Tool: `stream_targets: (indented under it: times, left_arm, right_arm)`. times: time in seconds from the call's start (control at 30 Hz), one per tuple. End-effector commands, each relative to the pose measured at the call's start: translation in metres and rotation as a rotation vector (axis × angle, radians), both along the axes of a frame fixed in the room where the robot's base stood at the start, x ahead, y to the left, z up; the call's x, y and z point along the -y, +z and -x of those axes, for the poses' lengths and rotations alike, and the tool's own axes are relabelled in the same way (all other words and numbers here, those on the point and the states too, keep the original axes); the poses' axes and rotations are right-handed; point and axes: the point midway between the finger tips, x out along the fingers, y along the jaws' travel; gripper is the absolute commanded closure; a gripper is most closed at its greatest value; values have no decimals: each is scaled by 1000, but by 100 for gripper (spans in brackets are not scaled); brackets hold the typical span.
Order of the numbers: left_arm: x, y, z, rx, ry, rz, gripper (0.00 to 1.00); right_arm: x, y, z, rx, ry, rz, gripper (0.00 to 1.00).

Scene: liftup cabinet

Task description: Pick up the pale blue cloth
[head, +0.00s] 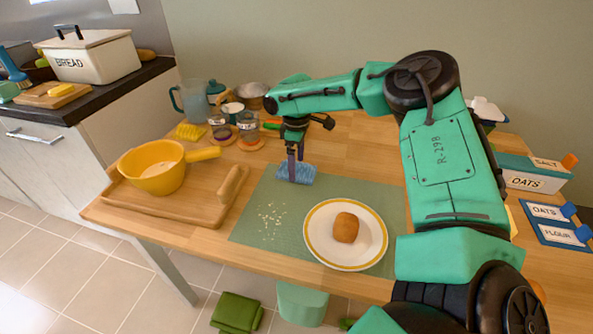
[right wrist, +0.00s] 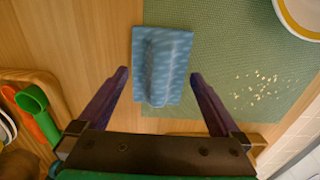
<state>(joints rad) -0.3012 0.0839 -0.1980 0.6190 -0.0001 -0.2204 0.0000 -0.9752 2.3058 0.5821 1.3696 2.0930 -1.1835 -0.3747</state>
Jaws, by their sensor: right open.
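The pale blue cloth (head: 300,175) lies folded at the far left edge of the green mat (head: 252,227). In the right wrist view the cloth (right wrist: 162,65) has a raised ridge along its middle and lies partly on the mat (right wrist: 225,55), partly on bare wood. My right gripper (head: 294,160) points down just above the cloth. In the right wrist view my right gripper (right wrist: 166,80) is open, its two fingers on either side of the cloth's near end, with nothing held. My left gripper is not in view.
A white plate (head: 318,246) with a bread roll (head: 346,227) and scattered crumbs (head: 269,217) are on the mat. A wooden tray (head: 195,207) with a yellow colander (head: 153,170) stands at left. Jars (head: 221,131) stand behind the cloth.

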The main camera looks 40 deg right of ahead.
Motion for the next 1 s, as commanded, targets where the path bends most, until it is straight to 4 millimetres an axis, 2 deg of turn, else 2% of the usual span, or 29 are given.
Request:
stream_targets:
  times: [0.07,0.27,0.4,0.43,0.77,0.87,1.0]
  left_arm:
    - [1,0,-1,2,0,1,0]
    - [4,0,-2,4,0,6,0]
    - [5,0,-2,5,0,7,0]
    - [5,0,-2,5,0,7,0]
    - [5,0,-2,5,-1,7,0]
    - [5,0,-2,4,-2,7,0]
    - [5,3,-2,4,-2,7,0]
  right_arm:
    - [0,-9,0,-2,0,1,0]
    - [0,-9,0,1,0,0,0]
    - [0,-9,0,1,0,0,54]
    - [0,-9,0,1,0,0,62]
    - [0,-4,-1,1,0,0,62]
    - [0,9,-1,4,0,-1,62]
    - [0,45,-2,9,0,0,62]
